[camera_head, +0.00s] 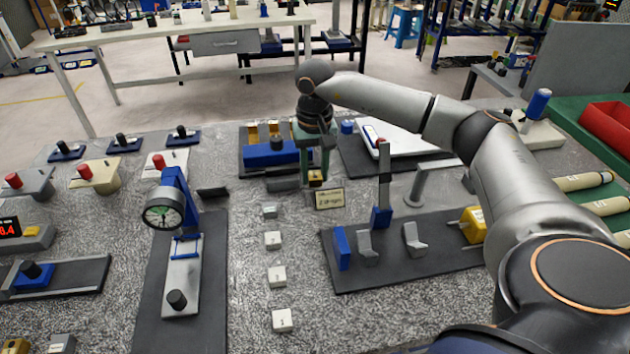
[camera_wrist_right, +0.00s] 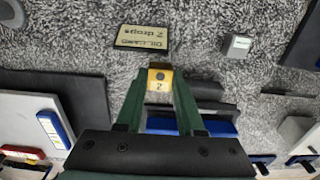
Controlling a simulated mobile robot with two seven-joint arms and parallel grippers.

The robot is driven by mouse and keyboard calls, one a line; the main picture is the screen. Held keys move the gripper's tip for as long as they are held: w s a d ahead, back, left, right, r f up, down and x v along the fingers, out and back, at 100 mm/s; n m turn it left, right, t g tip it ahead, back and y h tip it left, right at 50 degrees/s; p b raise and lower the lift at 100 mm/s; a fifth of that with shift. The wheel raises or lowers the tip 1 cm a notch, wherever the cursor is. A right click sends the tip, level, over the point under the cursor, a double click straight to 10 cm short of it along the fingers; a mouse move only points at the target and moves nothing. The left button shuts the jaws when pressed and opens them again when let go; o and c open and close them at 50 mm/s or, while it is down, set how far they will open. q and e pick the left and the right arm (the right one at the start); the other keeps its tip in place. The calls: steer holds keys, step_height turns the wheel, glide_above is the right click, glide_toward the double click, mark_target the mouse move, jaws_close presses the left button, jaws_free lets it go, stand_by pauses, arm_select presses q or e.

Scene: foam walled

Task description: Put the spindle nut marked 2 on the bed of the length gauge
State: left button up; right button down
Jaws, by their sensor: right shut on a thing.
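The spindle nut marked 2 (camera_wrist_right: 159,79) is a small brass-yellow block with a dark round spot above its number. It also shows in the head view (camera_head: 316,178). My right gripper (camera_head: 316,163) is shut on it, and in the wrist view its green fingers (camera_wrist_right: 160,92) are on both sides of it. The nut is just behind the small sign; its exact height is unclear. A dark plate (camera_head: 440,262) at right centre carries a blue end block (camera_head: 341,249), grey V-shaped supports and a yellow block. I cannot tell for certain whether this is the length gauge. My left gripper is out of view.
A small sign reading "2 drops" (camera_head: 329,199) stands in front of the gripper. A row of several pale blocks (camera_head: 277,275) runs toward me. A dial stand (camera_head: 164,209) is at left. A blue-fronted holder (camera_head: 271,152) with brass pieces lies behind left of the gripper.

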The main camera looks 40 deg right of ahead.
mark_target(315, 175)
steer(key=shift+f, duration=1.5)
steer(key=shift+f, duration=0.2)
steer(key=c, duration=0.5)
jaws_free()
